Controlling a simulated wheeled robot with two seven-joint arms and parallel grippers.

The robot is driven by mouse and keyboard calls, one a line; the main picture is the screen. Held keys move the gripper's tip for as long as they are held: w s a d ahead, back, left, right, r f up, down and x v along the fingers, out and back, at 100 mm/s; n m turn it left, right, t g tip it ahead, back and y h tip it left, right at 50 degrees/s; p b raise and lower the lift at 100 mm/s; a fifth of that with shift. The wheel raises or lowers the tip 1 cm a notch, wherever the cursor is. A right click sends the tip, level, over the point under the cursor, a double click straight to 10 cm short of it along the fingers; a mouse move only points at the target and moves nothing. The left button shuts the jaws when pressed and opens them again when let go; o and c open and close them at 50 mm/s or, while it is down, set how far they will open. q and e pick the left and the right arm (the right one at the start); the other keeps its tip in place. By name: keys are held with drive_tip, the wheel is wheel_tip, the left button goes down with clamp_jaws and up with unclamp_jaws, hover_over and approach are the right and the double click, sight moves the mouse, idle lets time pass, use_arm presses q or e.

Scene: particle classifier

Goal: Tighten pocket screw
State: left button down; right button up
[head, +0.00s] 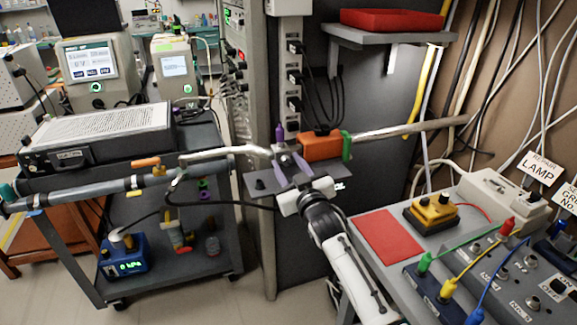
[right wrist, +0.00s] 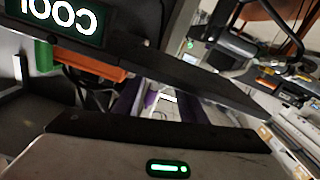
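My right gripper (head: 291,164) reaches up from the bottom of the head view. Its two purple fingers look spread apart, with nothing clearly held between them. They are beside a dark small shelf (head: 259,186) and below left of an orange box (head: 320,147) with a green end. In the right wrist view the orange box (right wrist: 95,67) is at the upper left, and purple finger parts show behind the pale gripper body. A purple upright piece (head: 280,134) stands behind the fingers. I cannot make out a pocket screw in either view. My left gripper is not in view.
A pale bar (head: 400,131) runs right from near the orange box. A grey bench (head: 350,224) with a red mat (head: 389,237), a yellow box (head: 431,213) and cabled terminals is at right. A cart (head: 228,190) with instruments stands at left. Cables hang at upper right.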

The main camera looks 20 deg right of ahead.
clamp_jaws()
drive_tip(key=shift+m, duration=0.3)
drive_tip(key=m+p, duration=0.1)
drive_tip(key=m, duration=0.2)
drive_tip(key=shift+m+p, duration=0.4)
drive_tip(key=m+p, duration=0.1)
drive_tip(key=m, duration=0.3)
drive_tip(key=shift+m, duration=0.4)
unclamp_jaws()
drive_tip(key=shift+f, duration=0.1)
